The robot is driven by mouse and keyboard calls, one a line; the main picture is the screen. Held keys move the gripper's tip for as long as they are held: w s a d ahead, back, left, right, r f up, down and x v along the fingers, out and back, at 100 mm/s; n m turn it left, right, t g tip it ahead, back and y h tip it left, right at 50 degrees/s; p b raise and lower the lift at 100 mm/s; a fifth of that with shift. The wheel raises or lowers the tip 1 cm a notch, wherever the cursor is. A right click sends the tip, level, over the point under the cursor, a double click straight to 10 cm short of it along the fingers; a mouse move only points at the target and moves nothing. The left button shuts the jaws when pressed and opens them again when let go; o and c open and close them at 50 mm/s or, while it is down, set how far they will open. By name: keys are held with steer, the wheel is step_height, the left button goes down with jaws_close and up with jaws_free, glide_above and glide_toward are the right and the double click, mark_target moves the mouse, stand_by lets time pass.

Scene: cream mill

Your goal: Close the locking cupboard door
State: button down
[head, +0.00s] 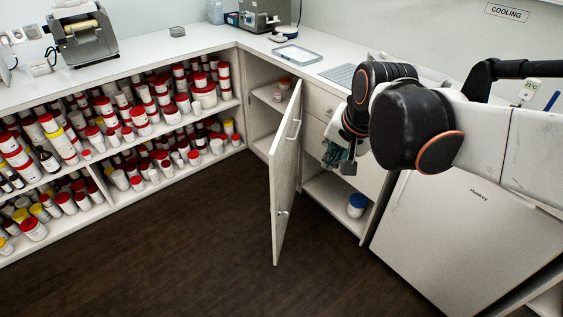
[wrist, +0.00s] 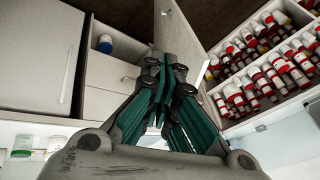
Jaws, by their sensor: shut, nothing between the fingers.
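The locking cupboard door (head: 285,170) is a pale panel standing wide open, jutting out over the dark floor. My gripper (head: 347,167) is to the right of the door, in front of the drawers, pointing down. In the wrist view its fingertips (wrist: 165,60) are together and empty, and the door (wrist: 185,35) appears just beyond them. I cannot tell whether they touch.
Open shelves (head: 120,160) full of red- and yellow-lidded jars line the left. A white fridge (head: 460,230) stands on the right. A blue-lidded jar (head: 357,204) sits in the open lower compartment. The worktop (head: 225,37) holds machines and a tray. The dark floor (head: 190,240) is clear.

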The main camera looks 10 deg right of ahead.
steer(key=w+f+m+g+y+p, duration=0.1)
steer(key=w+f+m, duration=0.25)
steer(key=w, duration=0.45)
steer(key=w+f+m+g+p, duration=0.1)
steer(key=w+f+m, duration=0.2)
steer(key=w+m, duration=0.3)
steer(key=w+f+m+g+y+p, duration=0.1)
steer(key=w+f+m, duration=0.2)
steer(key=w+f, duration=0.3)
steer(key=w+f+m+g+p, duration=0.1)
steer(key=w+f+m, duration=0.25)
steer(key=f, duration=0.55)
steer(key=w+a+f+b, duration=0.2)
steer(key=a+f+b, duration=0.3)
steer(key=f, duration=0.4)
steer(key=shift+w+a+f+n, duration=0.3)
steer(key=shift+w+a+f, duration=0.05)
steer(key=shift+a, duration=0.15)
